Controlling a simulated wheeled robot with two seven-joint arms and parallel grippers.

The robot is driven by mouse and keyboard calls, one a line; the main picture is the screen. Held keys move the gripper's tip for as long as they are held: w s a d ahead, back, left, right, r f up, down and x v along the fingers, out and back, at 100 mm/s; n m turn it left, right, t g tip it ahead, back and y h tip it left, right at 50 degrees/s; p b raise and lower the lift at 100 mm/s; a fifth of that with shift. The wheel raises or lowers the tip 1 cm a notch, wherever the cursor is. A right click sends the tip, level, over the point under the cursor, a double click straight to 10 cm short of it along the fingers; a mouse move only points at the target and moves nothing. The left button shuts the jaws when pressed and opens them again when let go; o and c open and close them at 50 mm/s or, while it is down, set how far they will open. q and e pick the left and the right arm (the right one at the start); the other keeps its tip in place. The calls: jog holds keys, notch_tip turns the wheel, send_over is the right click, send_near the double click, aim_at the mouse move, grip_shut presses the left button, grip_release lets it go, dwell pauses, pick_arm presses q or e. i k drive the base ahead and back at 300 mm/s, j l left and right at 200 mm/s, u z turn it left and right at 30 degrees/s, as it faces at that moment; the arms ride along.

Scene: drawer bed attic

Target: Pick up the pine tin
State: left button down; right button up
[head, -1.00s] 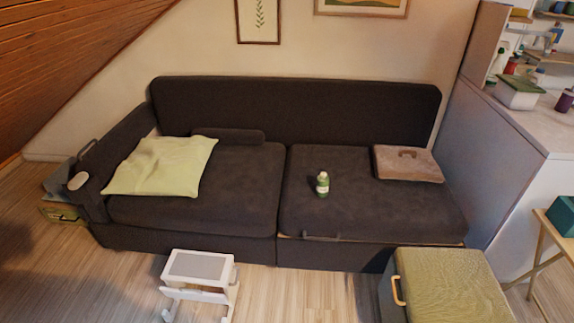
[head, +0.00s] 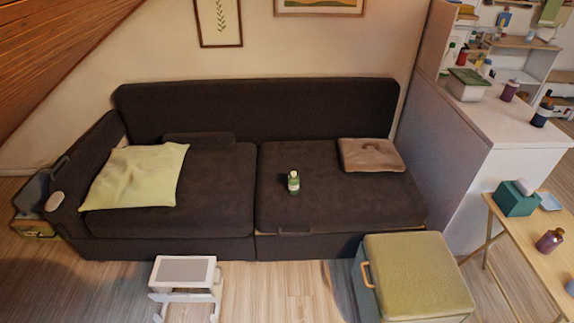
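No object in view can be surely told as the pine tin. A white container with a dark green lid (head: 468,85) stands on the counter at the upper right. A teal-green box (head: 516,199) with something pale on top stands on the wooden side table at the right. A small green bottle with a white label (head: 294,183) stands upright on the right sofa seat. Neither of my grippers shows in the head view.
A dark sofa (head: 340,210) fills the middle, with a pale green cushion (head: 137,177) and a brown folded item (head: 371,154). A white stand (head: 184,271) and an olive-topped ottoman (head: 418,272) stand in front. The counter (head: 495,120) holds bottles. The wooden side table (head: 530,235) holds a purple bottle (head: 550,240).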

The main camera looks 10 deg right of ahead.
aim_at(293, 183)
jog(key=i+l+z, duration=0.1)
jog(key=i, duration=1)
